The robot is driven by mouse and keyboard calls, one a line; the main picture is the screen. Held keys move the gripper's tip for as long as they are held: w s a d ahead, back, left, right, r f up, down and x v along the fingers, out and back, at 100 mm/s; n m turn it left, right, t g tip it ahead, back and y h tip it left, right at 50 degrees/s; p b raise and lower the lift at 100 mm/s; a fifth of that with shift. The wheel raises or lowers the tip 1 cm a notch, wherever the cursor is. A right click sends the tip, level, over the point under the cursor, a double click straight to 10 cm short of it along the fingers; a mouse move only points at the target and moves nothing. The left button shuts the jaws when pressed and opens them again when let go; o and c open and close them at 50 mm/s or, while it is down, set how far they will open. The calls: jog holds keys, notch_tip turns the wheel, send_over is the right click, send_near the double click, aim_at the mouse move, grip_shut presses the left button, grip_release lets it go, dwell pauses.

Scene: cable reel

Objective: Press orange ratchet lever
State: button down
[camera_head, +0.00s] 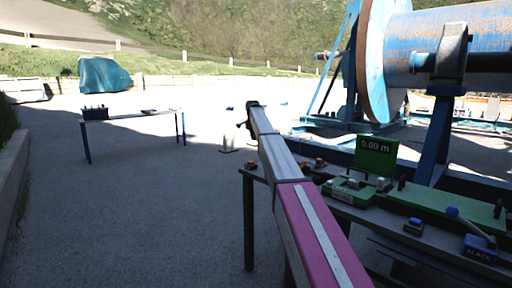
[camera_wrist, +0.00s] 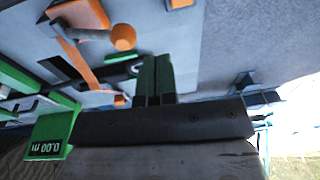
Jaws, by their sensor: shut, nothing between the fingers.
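In the wrist view, my gripper (camera_wrist: 157,62) is shut and empty, its two dark green fingers side by side. Left of the fingers lies a slanted orange bar (camera_wrist: 78,64). Above it are an orange block (camera_wrist: 82,13) and a round orange knob (camera_wrist: 123,38). I cannot tell for certain which orange part is the ratchet lever. The fingertips appear apart from all of them. In the head view, small orange parts (camera_head: 320,163) show on the bench beside my arm. My gripper cannot be made out there.
A green display (camera_head: 376,157) reading 0.00 m stands on the bench (camera_head: 345,206). A blue-handled lever (camera_head: 470,226) is at its right end. A large blue cable reel (camera_head: 376,60) rises behind. A second table (camera_head: 130,115) stands far left, with open ground between.

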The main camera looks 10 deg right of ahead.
jog(key=shift+w+a+r, duration=0.1)
jog(key=shift+a+r, duration=0.05)
jog(key=shift+r, duration=0.45)
jog(key=shift+a+r, duration=0.1)
jog(key=shift+r, duration=0.5)
